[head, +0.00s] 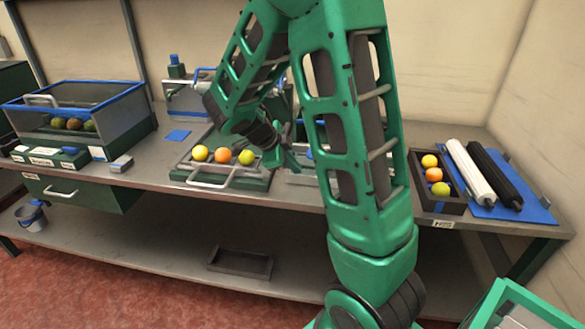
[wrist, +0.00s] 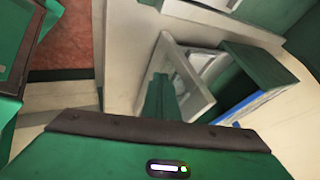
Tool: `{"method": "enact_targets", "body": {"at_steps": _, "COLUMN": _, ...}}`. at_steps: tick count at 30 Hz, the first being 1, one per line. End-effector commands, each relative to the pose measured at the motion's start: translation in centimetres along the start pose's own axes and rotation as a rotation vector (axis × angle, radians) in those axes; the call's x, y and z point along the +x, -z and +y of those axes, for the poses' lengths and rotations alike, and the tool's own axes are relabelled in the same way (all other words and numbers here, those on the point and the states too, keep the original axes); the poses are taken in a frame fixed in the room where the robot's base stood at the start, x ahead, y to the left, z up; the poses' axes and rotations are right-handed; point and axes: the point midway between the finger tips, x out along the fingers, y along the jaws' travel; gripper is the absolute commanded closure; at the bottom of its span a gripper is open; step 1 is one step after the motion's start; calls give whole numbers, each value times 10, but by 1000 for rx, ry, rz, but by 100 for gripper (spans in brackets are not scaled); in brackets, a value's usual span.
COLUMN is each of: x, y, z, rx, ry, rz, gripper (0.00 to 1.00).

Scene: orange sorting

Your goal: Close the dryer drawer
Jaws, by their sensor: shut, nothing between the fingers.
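A low grey tray-like drawer (head: 262,176) with a pale front handle (head: 228,172) stands on the bench in the middle of the head view. It looks like the dryer drawer and sits out in the open. My gripper (head: 288,160) is just right of this drawer, low over the bench and partly hidden by my arm. In the wrist view its narrow green fingers (wrist: 159,98) are together, with nothing seen between them. Whether it touches the drawer cannot be told.
A clear blue-rimmed bin (head: 130,100) holding fruit stands at left, above a green under-bench drawer (head: 100,193). A dark box (head: 450,208) with three fruits and a blue mat (head: 540,212) with two rollers lie right. My arm hides part of the bench.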

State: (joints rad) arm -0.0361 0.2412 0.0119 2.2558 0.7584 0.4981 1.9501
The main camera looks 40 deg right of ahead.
Motion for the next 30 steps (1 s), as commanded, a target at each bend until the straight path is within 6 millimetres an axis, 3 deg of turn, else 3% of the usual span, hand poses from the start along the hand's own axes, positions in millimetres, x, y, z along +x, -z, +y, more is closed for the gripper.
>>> {"method": "enact_targets", "body": {"at_steps": 18, "x": 66, "y": 0, "z": -122, "rx": 3, "ry": 0, "rz": 2, "gripper": 100}}
{"method": "enact_targets", "body": {"at_steps": 24, "x": 75, "y": 0, "z": -140, "rx": 1, "ry": 0, "rz": 1, "gripper": 100}}
{"method": "enact_targets", "body": {"at_steps": 30, "x": 77, "y": 0, "z": -146, "rx": 1, "ry": 4, "rz": 0, "gripper": 100}}
